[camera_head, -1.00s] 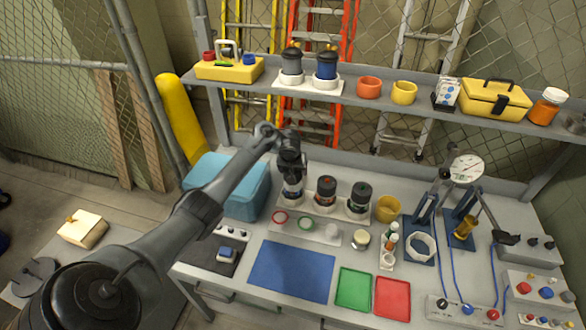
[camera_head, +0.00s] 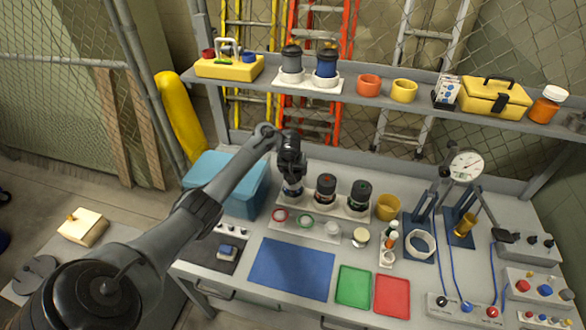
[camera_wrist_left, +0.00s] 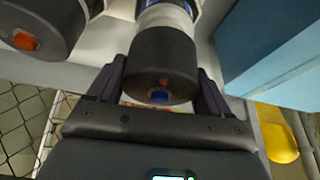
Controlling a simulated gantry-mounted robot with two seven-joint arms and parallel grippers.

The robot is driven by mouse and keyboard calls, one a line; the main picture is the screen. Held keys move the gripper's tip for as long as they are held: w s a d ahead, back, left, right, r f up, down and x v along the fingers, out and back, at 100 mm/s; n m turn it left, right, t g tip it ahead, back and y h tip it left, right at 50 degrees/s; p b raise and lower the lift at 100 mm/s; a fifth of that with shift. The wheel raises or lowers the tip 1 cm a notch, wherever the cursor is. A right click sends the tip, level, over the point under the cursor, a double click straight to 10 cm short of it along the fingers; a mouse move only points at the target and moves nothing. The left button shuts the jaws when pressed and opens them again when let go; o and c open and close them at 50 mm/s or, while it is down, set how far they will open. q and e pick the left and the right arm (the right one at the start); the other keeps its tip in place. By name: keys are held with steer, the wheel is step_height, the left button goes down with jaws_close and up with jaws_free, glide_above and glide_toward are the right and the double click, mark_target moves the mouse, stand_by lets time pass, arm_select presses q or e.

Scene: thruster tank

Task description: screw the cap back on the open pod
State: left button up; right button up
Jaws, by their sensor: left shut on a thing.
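My left gripper (camera_head: 292,176) is over the leftmost pod (camera_head: 292,189) of a row of three on a pale rack. In the left wrist view its fingers (camera_wrist_left: 160,92) are shut on a black cap (camera_wrist_left: 163,62) with a red and a blue dot. The cap sits in line with the pod's pale body (camera_wrist_left: 165,15); whether its thread is fully seated cannot be told. The two neighbouring pods (camera_head: 326,188) (camera_head: 360,195) wear black caps, with red and green marks. My right gripper is not in view.
A light-blue box (camera_head: 228,184) stands close on the left. A shelf (camera_head: 430,106) runs behind. The blue mat (camera_head: 291,270) in front is clear.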

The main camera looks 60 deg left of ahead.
arm_select(q)
steer(key=shift+f, duration=0.3)
stand_by(0.5)
steer(key=shift+f, duration=0.6)
stand_by(0.4)
steer(key=shift+f, duration=0.45)
stand_by(0.4)
steer(key=o, duration=1)
steer(key=shift+c, duration=0.2)
steer(key=shift+r, duration=0.1)
steer(key=p+v, duration=0.5)
steer(key=v, duration=0.4)
steer(key=shift+r, duration=0.2)
steer(key=shift+s+d+r+p, duration=0.2)
steer(key=shift+d+r+p, duration=0.1)
steer(key=shift+r, duration=0.3)
